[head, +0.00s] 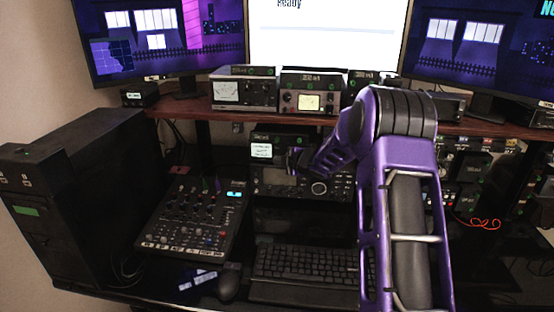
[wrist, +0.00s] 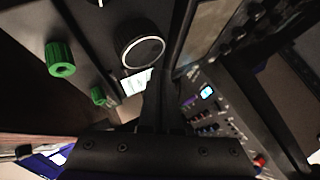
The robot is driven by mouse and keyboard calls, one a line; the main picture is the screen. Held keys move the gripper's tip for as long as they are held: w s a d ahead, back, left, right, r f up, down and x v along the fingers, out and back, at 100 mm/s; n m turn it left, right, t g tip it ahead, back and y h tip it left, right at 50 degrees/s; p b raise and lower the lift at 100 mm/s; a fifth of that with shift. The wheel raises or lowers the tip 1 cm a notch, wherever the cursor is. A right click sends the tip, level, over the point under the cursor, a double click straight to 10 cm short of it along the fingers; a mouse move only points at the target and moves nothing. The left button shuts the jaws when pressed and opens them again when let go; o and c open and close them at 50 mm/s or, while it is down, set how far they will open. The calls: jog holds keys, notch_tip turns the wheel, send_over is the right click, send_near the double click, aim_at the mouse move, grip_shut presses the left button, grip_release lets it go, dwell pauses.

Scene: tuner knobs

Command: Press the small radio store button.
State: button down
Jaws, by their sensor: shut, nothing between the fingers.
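The radio (head: 275,178) is a dark unit under the shelf, with a small display and a large silver-ringed knob (head: 319,188). In the wrist view a large silver-ringed dial (wrist: 143,52) shows at the top. I cannot pick out the small store button in either view. My gripper (head: 297,160) is in front of the upper part of the radio and hides some of its face. In the wrist view my gripper (wrist: 162,75) shows as dark shut fingers pointing up, to the right of the dial. It holds nothing. I cannot tell whether it touches the panel.
A small box with a lit screen (head: 262,151) sits just above the radio. Green knobs (wrist: 60,58) stick out at left in the wrist view. A mixer (head: 195,215) lies left of the radio, a keyboard (head: 305,268) below. The wooden shelf (head: 225,115) runs overhead.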

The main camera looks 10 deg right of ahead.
jog(key=shift+s+a, duration=0.1)
jog(key=shift+s, duration=0.15)
jog(key=s+b, duration=0.1)
jog(key=s+a+b, duration=0.1)
jog(key=s, duration=0.1)
jog(key=s+b, duration=0.1)
jog(key=shift+s+a, duration=0.3)
jog(key=shift+s, duration=0.1)
dwell(0.5)
